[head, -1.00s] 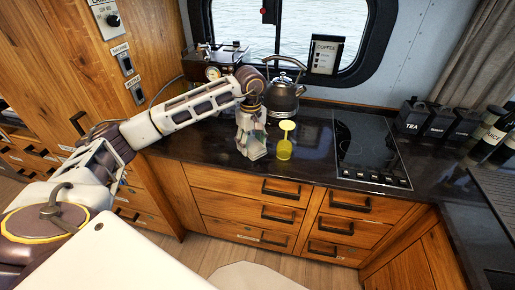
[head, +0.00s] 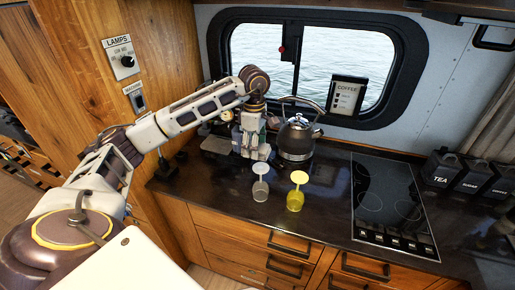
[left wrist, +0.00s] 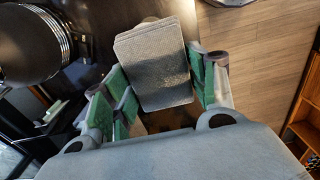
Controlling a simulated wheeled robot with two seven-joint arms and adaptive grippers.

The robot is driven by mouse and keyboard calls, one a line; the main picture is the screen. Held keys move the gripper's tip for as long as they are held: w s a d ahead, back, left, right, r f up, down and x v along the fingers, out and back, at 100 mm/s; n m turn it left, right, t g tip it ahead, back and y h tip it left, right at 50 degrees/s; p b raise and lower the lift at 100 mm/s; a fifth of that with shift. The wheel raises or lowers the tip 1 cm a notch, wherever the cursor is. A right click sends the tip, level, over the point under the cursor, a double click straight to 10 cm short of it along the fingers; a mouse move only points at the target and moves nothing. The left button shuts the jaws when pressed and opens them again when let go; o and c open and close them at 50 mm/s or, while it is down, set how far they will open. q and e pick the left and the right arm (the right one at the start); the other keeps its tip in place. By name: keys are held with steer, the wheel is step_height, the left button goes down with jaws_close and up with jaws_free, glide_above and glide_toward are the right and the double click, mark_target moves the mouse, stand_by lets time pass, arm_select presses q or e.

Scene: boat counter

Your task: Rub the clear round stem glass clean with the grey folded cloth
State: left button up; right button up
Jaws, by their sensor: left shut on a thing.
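The clear round stem glass (head: 260,190) stands upside down on the dark counter, its round foot on top. A yellow stem glass (head: 296,199) stands the same way just to its right. My left gripper (head: 254,153) is behind the clear glass, near the kettle, and appears apart from it. In the left wrist view it (left wrist: 160,95) is shut on the grey folded cloth (left wrist: 155,65), which lies between its green finger pads. The cloth is not clear in the head view. My right gripper is not in view.
A dark kettle (head: 297,140) stands close right of my left gripper; it also shows in the left wrist view (left wrist: 30,45). A black hob (head: 388,200) lies to the right, with dark canisters (head: 472,175) beyond. Bare counter (head: 215,188) lies left of the glasses.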

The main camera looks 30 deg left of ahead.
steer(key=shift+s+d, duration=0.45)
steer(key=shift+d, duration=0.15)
